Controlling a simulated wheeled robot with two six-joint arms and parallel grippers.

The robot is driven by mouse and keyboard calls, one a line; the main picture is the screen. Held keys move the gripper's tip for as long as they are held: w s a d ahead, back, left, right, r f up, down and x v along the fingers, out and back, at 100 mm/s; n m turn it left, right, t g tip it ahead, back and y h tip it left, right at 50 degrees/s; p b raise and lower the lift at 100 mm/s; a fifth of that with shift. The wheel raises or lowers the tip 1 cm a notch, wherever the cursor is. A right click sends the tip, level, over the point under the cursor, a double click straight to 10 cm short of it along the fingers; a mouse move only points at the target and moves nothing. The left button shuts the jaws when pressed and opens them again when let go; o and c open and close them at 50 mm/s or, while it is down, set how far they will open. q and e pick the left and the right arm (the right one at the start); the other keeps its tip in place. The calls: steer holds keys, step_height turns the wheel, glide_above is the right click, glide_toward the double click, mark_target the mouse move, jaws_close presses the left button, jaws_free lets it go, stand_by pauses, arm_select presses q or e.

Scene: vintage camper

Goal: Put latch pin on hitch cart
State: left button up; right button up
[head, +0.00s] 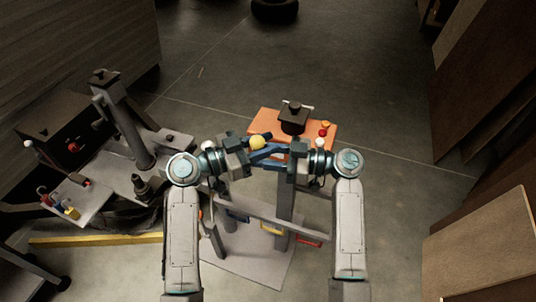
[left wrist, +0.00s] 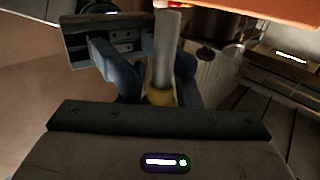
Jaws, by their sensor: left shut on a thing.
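The latch pin shows as a grey shaft with a yellow collar (left wrist: 166,50) in the left wrist view. In the head view its yellow knob (head: 257,143) shows. My left gripper (head: 258,150) is shut on the pin, in front of the orange-topped cart (head: 262,122), which looks like the hitch cart. My right gripper (head: 273,156) faces it from the right, very close; the fingers overlap in view, so its opening and any contact with the pin are unclear. The arms hide part of the cart's near edge.
The cart top carries a black block with a handle (head: 293,119) and small red and orange knobs (head: 324,128). A grey machine with a post (head: 125,125) stands left. Wooden panels (head: 490,245) line the right. Floor beyond the cart is clear up to a tyre (head: 275,10).

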jaws_close()
arm_select(q)
steer(key=o, duration=1.1)
